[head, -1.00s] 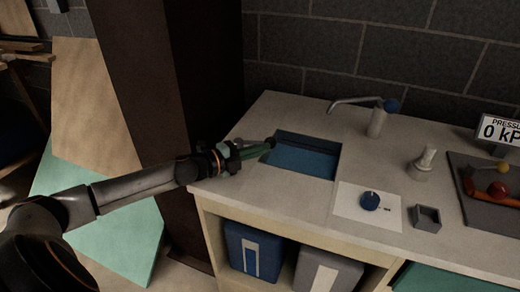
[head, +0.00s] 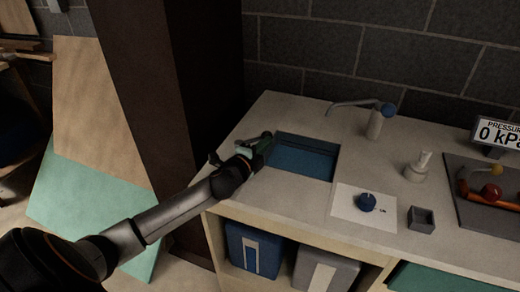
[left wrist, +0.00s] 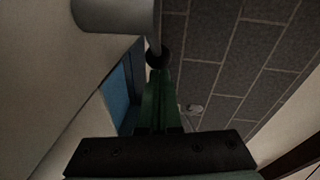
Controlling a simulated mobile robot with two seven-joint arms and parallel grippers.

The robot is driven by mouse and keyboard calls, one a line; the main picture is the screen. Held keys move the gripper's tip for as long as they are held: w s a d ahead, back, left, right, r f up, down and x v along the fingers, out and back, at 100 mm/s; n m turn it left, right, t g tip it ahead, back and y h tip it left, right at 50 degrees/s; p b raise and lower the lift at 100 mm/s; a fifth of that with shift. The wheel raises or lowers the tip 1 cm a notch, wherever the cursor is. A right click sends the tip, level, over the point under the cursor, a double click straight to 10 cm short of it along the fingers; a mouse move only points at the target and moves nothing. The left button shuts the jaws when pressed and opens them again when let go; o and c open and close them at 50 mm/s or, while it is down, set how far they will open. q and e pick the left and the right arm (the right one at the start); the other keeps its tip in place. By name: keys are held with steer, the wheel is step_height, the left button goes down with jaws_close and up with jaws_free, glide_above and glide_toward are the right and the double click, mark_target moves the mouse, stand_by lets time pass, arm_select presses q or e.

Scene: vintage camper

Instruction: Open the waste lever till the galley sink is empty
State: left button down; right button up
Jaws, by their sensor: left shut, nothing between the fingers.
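The galley sink (head: 303,158) is set in the pale counter, and blue water (head: 300,160) shows in it. My left gripper (head: 265,142) is at the sink's left rim, its green fingers shut and empty. In the left wrist view the shut fingers (left wrist: 158,100) point toward a dark round knob (left wrist: 157,57) on a thin rod beside a grey cylinder (left wrist: 115,14). This may be the waste lever. I cannot tell whether the fingers touch the knob. In the head view the gripper largely hides this spot. My right gripper is out of view.
A tap (head: 376,122) with a blue knob stands behind the sink. Blue (head: 254,250) and grey (head: 324,270) bins sit under the counter.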

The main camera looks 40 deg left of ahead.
mark_target(262, 136)
arm_select(q)
steer(key=w+a+n+g+y+b, duration=0.1)
steer(key=n+y, duration=0.1)
steer(key=w+n+g+y+b, duration=0.1)
steer(key=n+y, duration=0.1)
steer(key=y, duration=0.1)
steer(key=w+a+n+g+y+b, duration=0.1)
steer(key=n+y, duration=0.1)
steer(key=y, duration=0.1)
steer(key=shift+a+f, duration=0.15)
steer(key=shift+a, duration=0.2)
steer(key=shift+w+a+n+g+y+b, duration=0.15)
steer(key=shift+a+n+g+y+b, duration=0.25)
steer(key=shift+n+g+y, duration=0.3)
steer(key=shift+a, duration=0.3)
steer(key=shift+w+a, duration=0.1)
steer(key=shift+a, duration=0.1)
steer(key=shift+d, duration=0.1)
